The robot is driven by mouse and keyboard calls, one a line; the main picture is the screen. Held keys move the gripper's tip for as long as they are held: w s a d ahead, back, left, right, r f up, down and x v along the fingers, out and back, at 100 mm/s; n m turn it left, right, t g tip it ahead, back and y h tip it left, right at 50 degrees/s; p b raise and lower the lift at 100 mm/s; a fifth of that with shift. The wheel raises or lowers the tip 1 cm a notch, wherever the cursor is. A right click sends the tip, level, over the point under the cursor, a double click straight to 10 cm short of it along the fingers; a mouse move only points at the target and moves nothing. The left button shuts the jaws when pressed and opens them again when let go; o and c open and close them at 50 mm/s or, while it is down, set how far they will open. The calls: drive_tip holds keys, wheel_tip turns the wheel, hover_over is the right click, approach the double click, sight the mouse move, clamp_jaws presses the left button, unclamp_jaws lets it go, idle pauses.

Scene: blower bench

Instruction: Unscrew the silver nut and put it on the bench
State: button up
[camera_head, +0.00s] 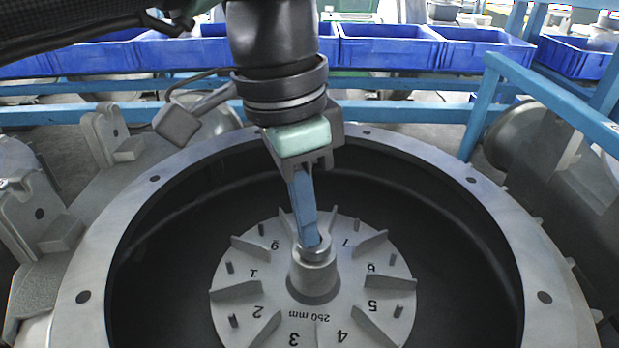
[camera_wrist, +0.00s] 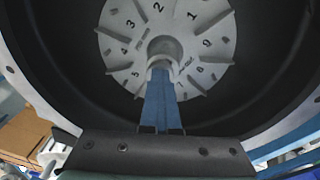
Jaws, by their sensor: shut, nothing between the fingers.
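The silver nut (camera_head: 320,253) sits on top of the hub (camera_head: 315,278) at the centre of a grey, numbered impeller disc (camera_head: 250,310). In the wrist view, a pale ring that may be the nut (camera_wrist: 158,64) shows just beyond my fingertips. My gripper (camera_head: 309,240) points down with its blue fingers shut and nothing between them. Its fingertips are right at the top of the nut, partly covering it. I cannot tell whether they touch it.
The disc lies inside a deep dark housing with a wide metal flange (camera_head: 85,265) around it. Raised vanes and small pegs stand on the disc around the hub. Blue bins (camera_head: 390,50) and a blue rail (camera_head: 550,95) lie behind. A cardboard box (camera_wrist: 22,130) shows in the wrist view.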

drive_tip(key=m, duration=0.2)
drive_tip(key=m+y+p, duration=0.1)
drive_tip(key=m, duration=0.1)
drive_tip(key=r+m, duration=0.1)
drive_tip(key=m, duration=0.1)
drive_tip(key=shift+w+d+r+y, duration=0.1)
drive_tip(key=shift+d+y, duration=0.2)
drive_tip(key=shift+d, duration=0.05)
drive_tip(key=m, duration=0.1)
drive_tip(key=m+p, duration=0.1)
drive_tip(key=m, duration=0.3)
drive_tip(key=shift+w+d+p, duration=0.15)
drive_tip(key=shift+w+p, duration=0.15)
drive_tip(key=shift+p, duration=0.05)
drive_tip(key=m, duration=0.3)
drive_tip(key=shift+w+p, duration=0.1)
drive_tip(key=shift+p, duration=0.25)
drive_tip(key=m, duration=0.2)
drive_tip(key=shift+r+m+p, duration=0.1)
drive_tip(key=shift+m+p, duration=0.2)
drive_tip(key=shift+m, duration=0.1)
drive_tip(key=m+p, duration=0.1)
drive_tip(key=m, duration=0.5)
drive_tip(key=shift+a, duration=0.2)
clamp_jaws()
